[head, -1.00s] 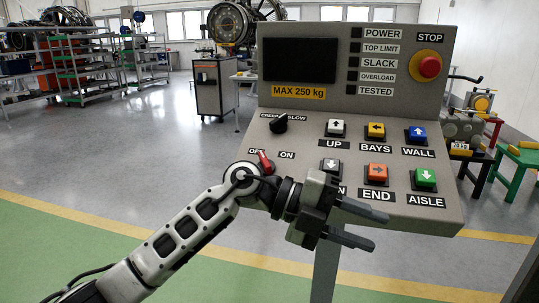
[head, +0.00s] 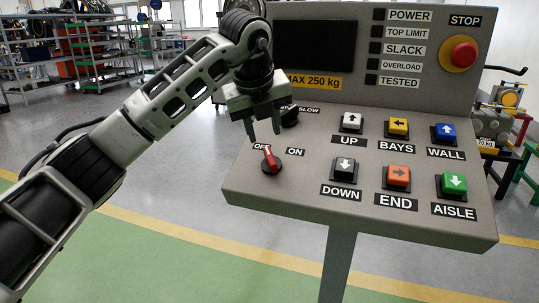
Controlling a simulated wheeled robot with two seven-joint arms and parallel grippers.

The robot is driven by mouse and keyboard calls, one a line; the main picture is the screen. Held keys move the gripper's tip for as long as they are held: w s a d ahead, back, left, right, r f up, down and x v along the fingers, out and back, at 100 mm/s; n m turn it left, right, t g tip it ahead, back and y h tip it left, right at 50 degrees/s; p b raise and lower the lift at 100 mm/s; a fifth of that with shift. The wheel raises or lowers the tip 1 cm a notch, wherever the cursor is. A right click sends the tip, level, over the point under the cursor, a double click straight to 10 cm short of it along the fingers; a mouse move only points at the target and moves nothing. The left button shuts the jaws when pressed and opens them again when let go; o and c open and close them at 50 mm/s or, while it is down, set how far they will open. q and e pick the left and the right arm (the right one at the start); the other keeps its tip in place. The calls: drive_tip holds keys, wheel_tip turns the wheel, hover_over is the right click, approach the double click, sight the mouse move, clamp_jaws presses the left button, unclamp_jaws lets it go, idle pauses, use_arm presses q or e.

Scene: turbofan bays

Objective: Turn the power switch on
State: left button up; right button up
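The power switch (head: 270,160) is a rotary knob with a red handle on the left of the grey control panel (head: 300,185). Its handle tilts toward the OFF label (head: 261,147), which is partly hidden; the ON label (head: 296,152) is to its right. My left gripper (head: 263,132) hangs just above the switch, fingers pointing down. The fingers are spread with a gap between them and look empty. I cannot tell that they touch the switch. My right gripper is not in view.
A black creep/slow knob (head: 289,116) sits behind my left gripper, partly hidden. Several coloured push buttons, such as the white DOWN button (head: 345,167), are to the right. A red STOP button (head: 462,54) is at the upper right. Open floor lies left of the panel.

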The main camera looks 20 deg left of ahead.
sight(269, 155)
use_arm(q)
drive_tip(key=x, duration=0.9)
drive_tip(key=shift+w+d+f+p, duration=0.1)
drive_tip(key=shift+w+f+p, duration=0.05)
drive_tip(key=shift+p, duration=0.15)
clamp_jaws()
